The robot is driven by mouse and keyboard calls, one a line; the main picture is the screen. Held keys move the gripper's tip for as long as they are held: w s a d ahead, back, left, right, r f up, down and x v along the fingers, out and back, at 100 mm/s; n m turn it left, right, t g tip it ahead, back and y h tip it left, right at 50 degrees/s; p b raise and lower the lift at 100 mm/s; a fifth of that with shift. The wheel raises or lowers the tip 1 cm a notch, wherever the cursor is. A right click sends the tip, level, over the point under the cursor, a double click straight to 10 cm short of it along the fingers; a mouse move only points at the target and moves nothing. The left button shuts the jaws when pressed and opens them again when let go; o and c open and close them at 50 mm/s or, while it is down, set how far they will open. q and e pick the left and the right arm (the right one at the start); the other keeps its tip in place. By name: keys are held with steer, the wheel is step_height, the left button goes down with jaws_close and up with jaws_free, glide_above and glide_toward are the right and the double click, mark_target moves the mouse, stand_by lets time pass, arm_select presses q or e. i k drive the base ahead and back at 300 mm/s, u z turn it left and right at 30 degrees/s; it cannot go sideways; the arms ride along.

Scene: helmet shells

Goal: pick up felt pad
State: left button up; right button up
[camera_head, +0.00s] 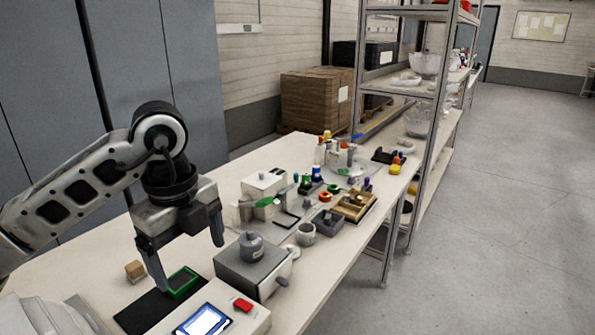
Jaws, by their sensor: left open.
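A small dark rectangle with a bright green rim (183,282) lies on a flat black mat (145,312) at the near left of the table. I cannot tell for certain which of these is the felt pad. My left gripper (190,262) is above this area, its two fingers pointing down and spread apart, with nothing between them. One finger hangs near the left side of the green-rimmed piece, the other beyond its right side. My right gripper is not in view.
A small tan block (134,270) sits left of the mat. A grey box with a knob (250,270) stands close on the right, and a device with a lit screen (205,320) is in front. Small tools and trays crowd the table (345,255) farther back.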

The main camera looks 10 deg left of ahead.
mark_target(135, 271)
steer(key=k, duration=1)
